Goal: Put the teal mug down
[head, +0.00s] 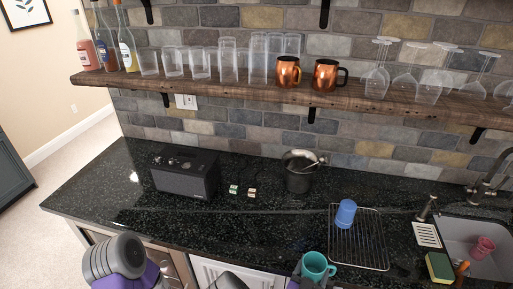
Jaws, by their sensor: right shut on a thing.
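The teal mug (315,265) is at the bottom of the head view, right of the middle, upright with its open top and handle showing. My right gripper (309,280) is shut on it; little of the gripper shows at the bottom edge. The mug appears at the front edge of the black speckled counter (255,232), in front of the wire rack. I cannot tell its height above the counter. My left arm shows at the lower left, but its gripper is out of view.
A wire rack (374,250) holds a blue cup (345,213). The sink (458,239) with a sponge (439,267) is at right.

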